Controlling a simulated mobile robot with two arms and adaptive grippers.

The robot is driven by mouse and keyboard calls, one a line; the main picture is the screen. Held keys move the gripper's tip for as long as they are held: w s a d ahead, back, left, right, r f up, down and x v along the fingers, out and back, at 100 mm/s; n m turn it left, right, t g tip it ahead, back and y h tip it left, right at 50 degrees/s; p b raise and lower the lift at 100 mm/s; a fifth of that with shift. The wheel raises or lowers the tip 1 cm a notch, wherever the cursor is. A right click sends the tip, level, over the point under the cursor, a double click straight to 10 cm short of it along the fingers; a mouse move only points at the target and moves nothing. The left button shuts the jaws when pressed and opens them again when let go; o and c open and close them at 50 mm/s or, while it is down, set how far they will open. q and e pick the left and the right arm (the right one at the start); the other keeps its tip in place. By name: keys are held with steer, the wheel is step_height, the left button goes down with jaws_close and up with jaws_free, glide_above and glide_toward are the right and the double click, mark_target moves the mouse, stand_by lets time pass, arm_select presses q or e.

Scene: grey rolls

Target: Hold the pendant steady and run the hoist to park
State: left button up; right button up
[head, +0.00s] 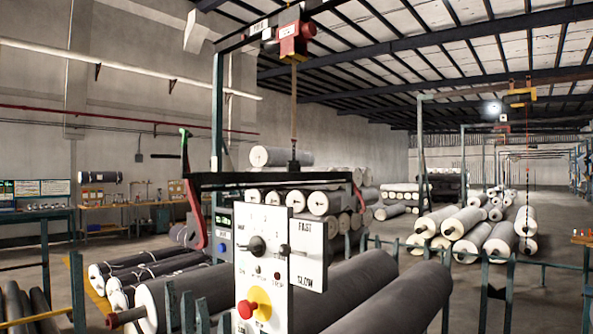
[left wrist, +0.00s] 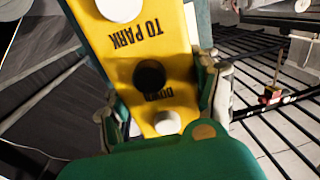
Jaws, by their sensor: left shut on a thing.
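The yellow pendant (left wrist: 180,70) fills the middle of the left wrist view, its lettering upside down. It reads "TO PARK" above a black button (left wrist: 149,74), with a partly covered word below. White buttons show at its top (left wrist: 120,8) and bottom (left wrist: 167,122). My left gripper (left wrist: 162,100), green with grey fingers, is shut on the pendant, one finger on each side. The red hoist (head: 296,42) hangs from the overhead rail in the head view. Its line runs down to a dark lifting beam (head: 270,181) with red end arms. My right gripper is in neither view.
A white control panel (head: 265,262) with knobs and a red button on yellow stands close in front. Dark rolls (head: 365,295) lie behind it, pale rolls (head: 470,225) at right. Green posts and rails (head: 508,285) border the near area. Workbenches (head: 125,206) line the left wall.

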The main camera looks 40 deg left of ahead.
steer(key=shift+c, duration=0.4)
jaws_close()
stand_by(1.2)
